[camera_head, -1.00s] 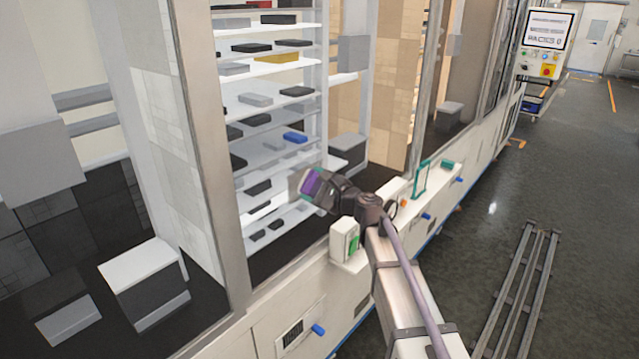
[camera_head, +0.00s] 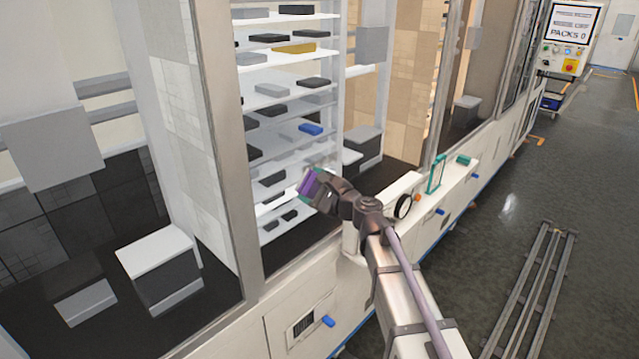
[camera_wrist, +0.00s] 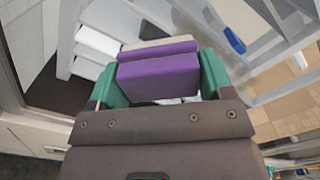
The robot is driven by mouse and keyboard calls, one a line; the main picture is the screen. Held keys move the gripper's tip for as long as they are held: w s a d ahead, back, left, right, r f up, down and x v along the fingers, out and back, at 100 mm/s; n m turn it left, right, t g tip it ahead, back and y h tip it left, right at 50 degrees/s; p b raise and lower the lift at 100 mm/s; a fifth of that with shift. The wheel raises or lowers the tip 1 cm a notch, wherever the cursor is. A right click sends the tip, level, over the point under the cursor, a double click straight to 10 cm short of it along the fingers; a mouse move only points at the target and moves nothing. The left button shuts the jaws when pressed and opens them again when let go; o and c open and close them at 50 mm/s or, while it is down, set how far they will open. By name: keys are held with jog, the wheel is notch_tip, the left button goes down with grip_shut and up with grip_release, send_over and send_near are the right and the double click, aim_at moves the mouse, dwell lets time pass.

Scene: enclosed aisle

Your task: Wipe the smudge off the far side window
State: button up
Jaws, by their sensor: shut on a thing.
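My gripper (camera_head: 314,184) is shut on a purple pad (camera_head: 307,188) in front of the window pane before the lit shelves. In the wrist view the purple pad (camera_wrist: 158,77), with a pale grey layer along its far side, sits between the green fingers (camera_wrist: 211,73). I cannot tell whether the pad touches glass. The tall window (camera_head: 295,232) shows in the head view between grey posts, and another framed pane (camera_head: 410,95) lies farther along to the right. No smudge can be made out clearly in either view.
Shelves (camera_head: 283,62) with several small boxes stand behind the glass. A grey post (camera_head: 226,150) borders the window on the left. A ledge below carries a green frame (camera_head: 436,175) and a black-rimmed round item (camera_head: 403,206). The aisle floor (camera_head: 480,250) to the right has metal rails (camera_head: 530,290).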

aim_at(338, 159)
jog(key=shift+s+a, duration=0.35)
jog(key=shift+r+p, duration=0.9)
jog(key=shift+w+f, duration=0.1)
jog(key=shift+w+d, duration=2.45)
jog(key=shift+w, duration=0.25)
jog(key=shift+w+d, duration=2.4)
jog(key=shift+w, duration=0.3)
jog(key=o, duration=0.4)
jog(key=shift+c, duration=0.2)
jog(key=c, duration=0.4)
jog(key=shift+o, duration=0.2)
jog(key=v, duration=0.9)
